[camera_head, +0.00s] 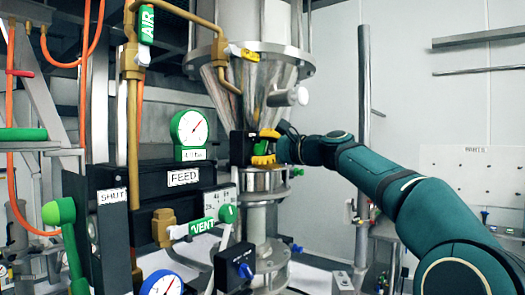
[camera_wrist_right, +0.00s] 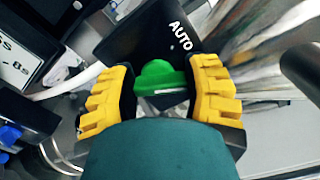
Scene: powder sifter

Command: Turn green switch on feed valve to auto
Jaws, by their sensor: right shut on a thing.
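In the right wrist view a green switch (camera_wrist_right: 160,78) sits on a black box (camera_wrist_right: 146,34) with the white word AUTO (camera_wrist_right: 181,35) printed above and right of the switch. My right gripper (camera_head: 264,148) has its yellow fingers on either side of the switch and is shut on it; its fingers also show in the right wrist view (camera_wrist_right: 163,88). In the head view the gripper is at the black box (camera_head: 241,148) below the steel cone, and hides most of the switch. Whether the switch points exactly at AUTO is unclear. My left gripper is not in view.
A black panel marked FEED (camera_head: 183,177) and a green gauge (camera_head: 190,130) stand left of the gripper. A green VENT handle (camera_head: 202,226) and a blue gauge (camera_head: 161,284) are lower. The steel cone (camera_head: 255,85) is directly above. A thin steel post (camera_head: 364,80) stands right.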

